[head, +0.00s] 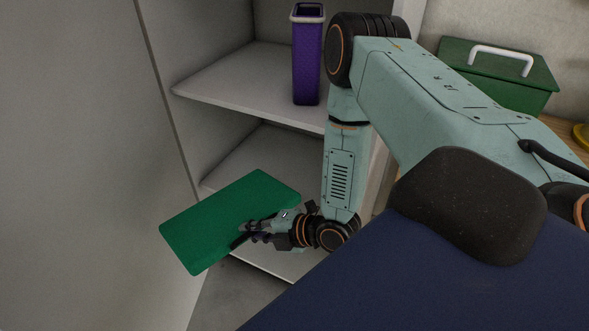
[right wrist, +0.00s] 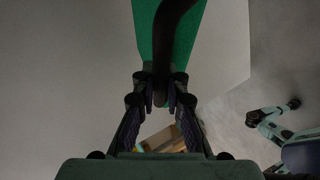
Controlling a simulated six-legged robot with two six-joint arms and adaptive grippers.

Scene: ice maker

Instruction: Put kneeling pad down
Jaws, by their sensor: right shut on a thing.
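The kneeling pad (head: 215,222) is a flat green rectangle with rounded corners, seen in the head view left of my right gripper. My right gripper (head: 250,232) is shut on the pad's right side and holds it slightly tilted in front of the lower shelves. In the right wrist view the green pad (right wrist: 198,22) extends away from the fingers (right wrist: 161,100), with a dark curved bar, perhaps a handle, running along its middle. My left gripper is not in either view.
A white shelf unit (head: 235,90) stands behind the pad, with a purple container (head: 307,60) on its upper shelf. A green box with a white handle (head: 495,75) stands at the right. Grey floor (head: 235,295) shows below. The lower shelf looks bare where visible.

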